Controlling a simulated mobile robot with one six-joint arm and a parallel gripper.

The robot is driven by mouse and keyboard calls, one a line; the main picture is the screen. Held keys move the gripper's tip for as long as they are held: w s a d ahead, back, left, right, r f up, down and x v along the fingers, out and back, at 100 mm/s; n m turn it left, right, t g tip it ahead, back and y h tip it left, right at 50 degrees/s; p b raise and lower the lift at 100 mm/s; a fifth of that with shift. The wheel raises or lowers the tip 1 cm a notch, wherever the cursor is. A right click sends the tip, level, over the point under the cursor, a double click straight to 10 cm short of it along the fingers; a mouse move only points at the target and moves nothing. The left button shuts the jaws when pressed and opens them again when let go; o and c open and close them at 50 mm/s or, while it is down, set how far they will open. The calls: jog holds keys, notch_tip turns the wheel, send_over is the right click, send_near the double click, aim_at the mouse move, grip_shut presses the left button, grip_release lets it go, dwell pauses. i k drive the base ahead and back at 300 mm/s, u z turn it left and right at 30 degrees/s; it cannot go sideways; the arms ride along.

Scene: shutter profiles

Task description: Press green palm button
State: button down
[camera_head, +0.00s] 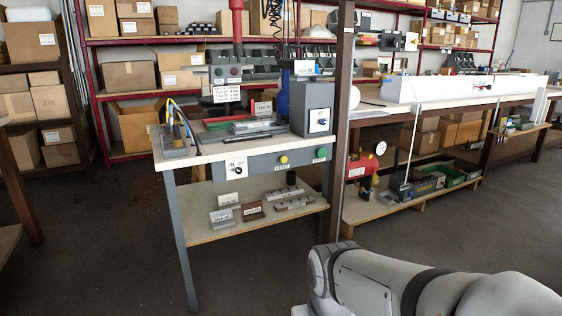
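A round green button (321,153) sits at the right end of the grey panel (258,164) on the front edge of the workbench. A yellow button (284,159) labelled RESET is to its left on the same panel. A black rotary switch (237,169) marked IN and OUT is further left. The green button faces outward and nothing covers it. A smaller green button (218,72) shows on the machine head above the bench. My arm enters at the bottom right, below and right of the panel. My gripper is out of view.
A dark upright post (340,120) stands just right of the green button. The bench's lower shelf (250,213) holds labelled blocks and profiles. A grey box (312,108) stands on the benchtop. The floor (240,270) before the bench is clear.

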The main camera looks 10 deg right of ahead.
aim_at(322, 152)
jog(key=z, duration=0.05)
jog(key=i, duration=1.5)
jog(key=z, duration=0.7)
jog(key=i, duration=0.35)
jog(key=z, duration=0.4)
jog(key=k, duration=0.85)
jog(key=z, duration=0.15)
jog(key=i, duration=0.9)
jog(key=u, duration=0.05)
